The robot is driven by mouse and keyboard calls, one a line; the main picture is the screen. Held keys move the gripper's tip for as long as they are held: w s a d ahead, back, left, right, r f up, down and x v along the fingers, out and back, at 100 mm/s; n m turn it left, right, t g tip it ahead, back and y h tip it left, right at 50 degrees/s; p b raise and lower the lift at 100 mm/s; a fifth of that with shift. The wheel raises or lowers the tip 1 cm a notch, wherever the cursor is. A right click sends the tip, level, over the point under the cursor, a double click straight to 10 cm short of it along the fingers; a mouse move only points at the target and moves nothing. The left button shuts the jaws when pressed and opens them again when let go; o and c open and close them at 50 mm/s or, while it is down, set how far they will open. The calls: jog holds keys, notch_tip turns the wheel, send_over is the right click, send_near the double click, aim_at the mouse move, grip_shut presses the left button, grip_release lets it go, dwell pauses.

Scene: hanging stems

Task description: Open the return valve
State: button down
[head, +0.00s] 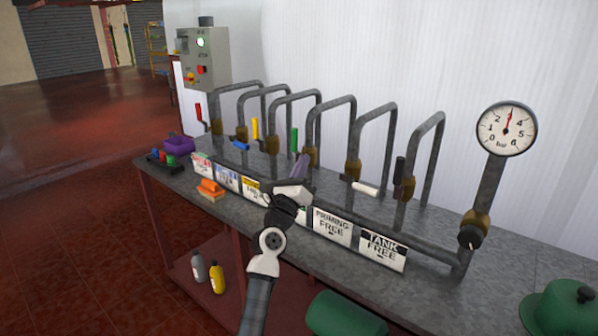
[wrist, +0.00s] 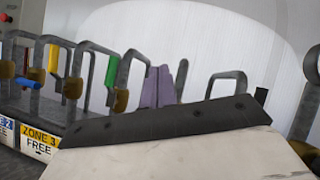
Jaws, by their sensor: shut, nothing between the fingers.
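A row of pipe loops with coloured valve levers stands on the grey bench. No readable label names the return valve; the plate between the yellow one and PRIMING is mostly hidden by my gripper. The green lever (head: 294,140) by that plate stands upright; it also shows in the wrist view (wrist: 111,72). My gripper (head: 303,162), with purple fingers, is shut and empty, in front of the pipes and right of the green lever in the head view. In the wrist view the fingers (wrist: 166,78) point towards the pipes. I cannot tell whether they touch anything.
Other levers are red (head: 198,112), blue (head: 240,145), yellow (head: 255,128), white (head: 365,188) and black (head: 399,170). A pressure gauge (head: 507,128) stands right, near a green lidded object (head: 562,308). An orange block (head: 210,188) lies at the bench's front edge. A control box (head: 203,58) stands behind.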

jog(key=s+p, duration=0.1)
jog(key=s, duration=0.7)
jog(key=shift+s+a, duration=0.15)
jog(key=shift+s, duration=0.2)
jog(key=shift+f, duration=0.1)
